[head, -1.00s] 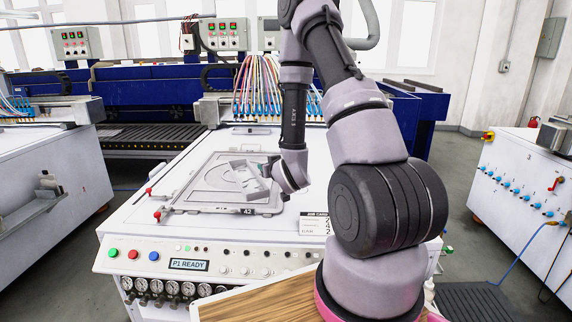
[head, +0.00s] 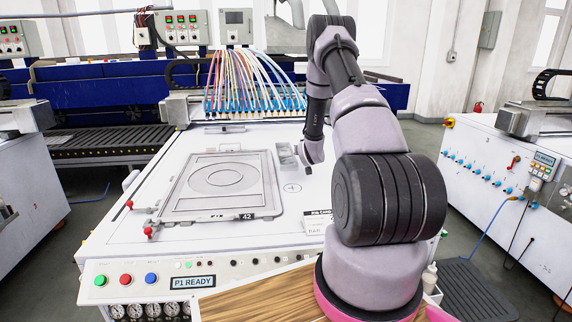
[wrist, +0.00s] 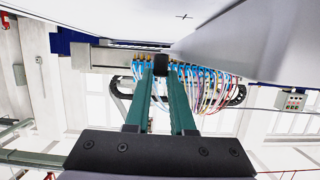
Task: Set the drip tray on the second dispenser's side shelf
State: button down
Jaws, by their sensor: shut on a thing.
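A small light-grey tray (head: 286,153), apparently the drip tray, is at the end of my arm in the head view. My gripper (head: 304,152) is shut on it, though the fingers are hardly visible there. The tray appears over the white table right of the framed plate; I cannot tell its height. In the wrist view my gripper's two green fingers (wrist: 161,72) meet a small black piece, and a grey surface, perhaps the tray (wrist: 245,40), fills the upper right. I cannot tell which surface is the second dispenser's side shelf.
A framed plate (head: 215,180) marked 42 lies on the white machine table (head: 150,247). Many coloured hoses (head: 250,85) hang behind it. Another white machine (head: 500,170) stands to the right, with grey floor between. A wooden top (head: 265,300) is in front.

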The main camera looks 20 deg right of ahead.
jog(key=shift+f, duration=3.15)
jog(key=shift+f, duration=0.1)
jog(key=c, duration=0.8)
grip_release()
jog(key=shift+o, duration=0.2)
